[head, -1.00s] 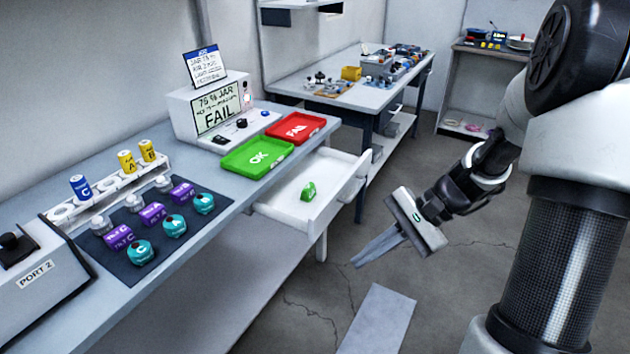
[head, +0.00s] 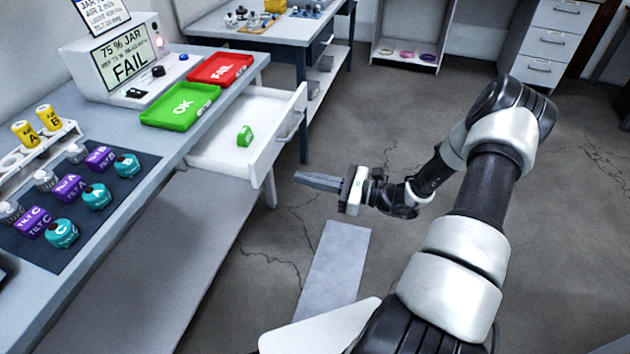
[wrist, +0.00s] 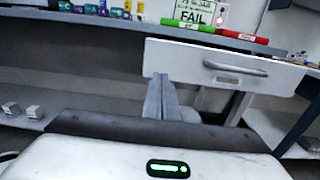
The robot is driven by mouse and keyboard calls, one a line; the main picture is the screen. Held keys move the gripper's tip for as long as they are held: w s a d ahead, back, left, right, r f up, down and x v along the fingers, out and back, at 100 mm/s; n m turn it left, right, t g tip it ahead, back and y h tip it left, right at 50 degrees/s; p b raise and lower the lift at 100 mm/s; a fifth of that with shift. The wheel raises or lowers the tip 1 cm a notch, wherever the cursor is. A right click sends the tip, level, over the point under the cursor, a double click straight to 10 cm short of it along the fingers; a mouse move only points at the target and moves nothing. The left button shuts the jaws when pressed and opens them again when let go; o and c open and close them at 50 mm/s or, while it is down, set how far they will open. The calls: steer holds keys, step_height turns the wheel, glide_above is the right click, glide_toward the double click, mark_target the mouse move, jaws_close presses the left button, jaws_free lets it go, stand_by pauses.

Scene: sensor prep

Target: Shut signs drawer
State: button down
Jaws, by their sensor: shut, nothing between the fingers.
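The white drawer (head: 232,134) is pulled out from under the workbench, below the green and red trays. A small green sign (head: 245,135) lies inside it. Its front has a metal bar handle (head: 291,127), which also shows in the wrist view (wrist: 235,69). My gripper (head: 298,178) is shut and empty. It is in front of the drawer, to the right of and below its front panel in the head view, pointing left toward the bench. In the wrist view the closed fingers (wrist: 160,80) overlap the lower left of the drawer front; whether they touch it I cannot tell.
The workbench (head: 140,150) holds a green OK tray (head: 180,107), a red FAIL tray (head: 220,68), a display unit (head: 120,65) and several jars and sensors on a dark mat. A bench leg stands under the drawer. Open floor lies to the right.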

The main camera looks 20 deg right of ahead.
mark_target(262, 169)
steer(key=b+x, duration=0.1)
steer(key=x, duration=0.8)
steer(key=shift+w+a, duration=0.3)
steer(key=shift+a, duration=0.1)
steer(key=b+x, duration=0.1)
steer(key=x, duration=1.8)
steer(key=shift+w+a+b, duration=0.3)
steer(key=shift+w+a, duration=0.05)
steer(key=shift+a, duration=0.2)
steer(key=shift+r, duration=0.1)
steer(key=shift+w+a+r, duration=0.15)
